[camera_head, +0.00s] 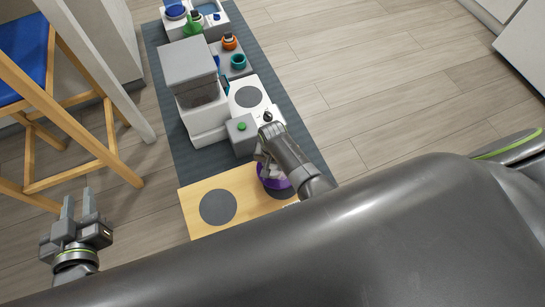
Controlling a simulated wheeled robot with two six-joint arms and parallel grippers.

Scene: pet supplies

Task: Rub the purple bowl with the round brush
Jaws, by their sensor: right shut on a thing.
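The purple bowl (263,178) stands on the right part of the light wooden board, partly covered by my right arm. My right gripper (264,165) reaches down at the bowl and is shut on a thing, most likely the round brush. A pale patch shows inside the bowl beside the fingers. The brush's shape and whether it touches the bowl are hidden by the gripper. My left gripper (78,206) is open and empty over the floor at the far left, away from the board.
The wooden board (243,190) has a dark grey disc (217,207) on its left part. Behind it are a grey box with a green button (242,127), a tall grey-topped feeder (190,65) and small coloured pots. A wooden chair (75,100) stands left. Floor at right is clear.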

